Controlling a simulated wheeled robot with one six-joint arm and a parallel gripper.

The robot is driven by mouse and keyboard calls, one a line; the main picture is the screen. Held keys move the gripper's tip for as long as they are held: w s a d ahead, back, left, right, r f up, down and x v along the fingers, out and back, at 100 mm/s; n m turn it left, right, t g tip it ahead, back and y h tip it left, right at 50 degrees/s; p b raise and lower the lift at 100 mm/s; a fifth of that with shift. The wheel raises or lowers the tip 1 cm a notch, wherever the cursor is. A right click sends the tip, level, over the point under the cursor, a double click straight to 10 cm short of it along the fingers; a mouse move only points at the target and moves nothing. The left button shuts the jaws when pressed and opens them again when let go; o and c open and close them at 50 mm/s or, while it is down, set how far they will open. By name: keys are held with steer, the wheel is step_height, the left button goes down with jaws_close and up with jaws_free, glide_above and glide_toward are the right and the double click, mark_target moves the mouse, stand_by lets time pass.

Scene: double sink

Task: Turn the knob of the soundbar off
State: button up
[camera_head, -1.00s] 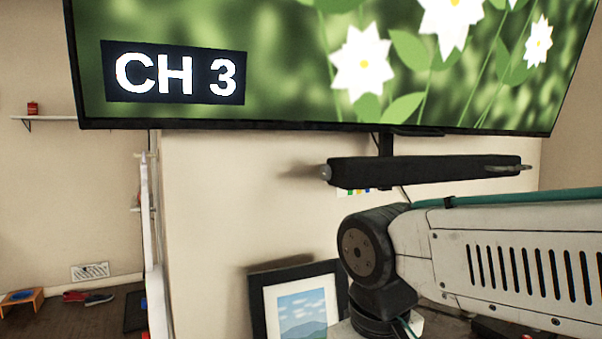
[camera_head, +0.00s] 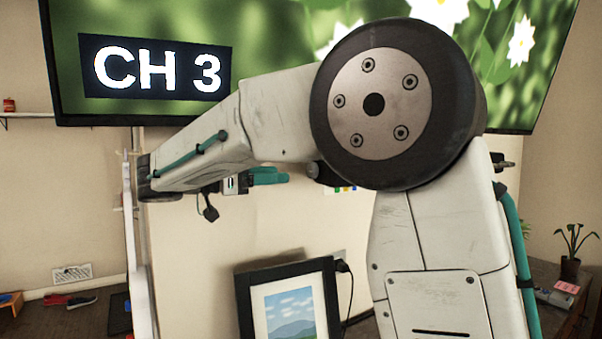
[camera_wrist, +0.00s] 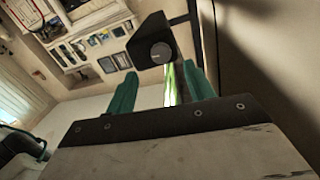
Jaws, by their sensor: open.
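The black soundbar is mounted below the TV. In the head view my arm hides most of it, and only its left end (camera_head: 328,173) and a bit of its right end show. In the wrist view its dark end face (camera_wrist: 149,30) is ahead, with the round grey knob (camera_wrist: 161,52) on it. In the head view the knob (camera_head: 313,170) is at the left end. My gripper (camera_head: 284,176) is just left of the knob, pointing right at it. In the wrist view its teal fingers (camera_wrist: 160,72) are open and empty, with the knob ahead between them, apart from them.
The TV (camera_head: 160,35) showing CH 3 hangs above. A framed picture (camera_head: 290,300) stands below, and a cable hangs beside it. A potted plant (camera_head: 570,268) is at the far right. The wall below the gripper is clear.

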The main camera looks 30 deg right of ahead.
mark_target(309, 171)
steer(key=d, duration=0.5)
steer(key=s+d, duration=0.1)
steer(key=d, duration=0.1)
steer(key=shift+d+r, duration=0.1)
steer(key=shift+d, duration=0.1)
steer(key=shift+c, duration=0.2)
steer(key=c, duration=0.9)
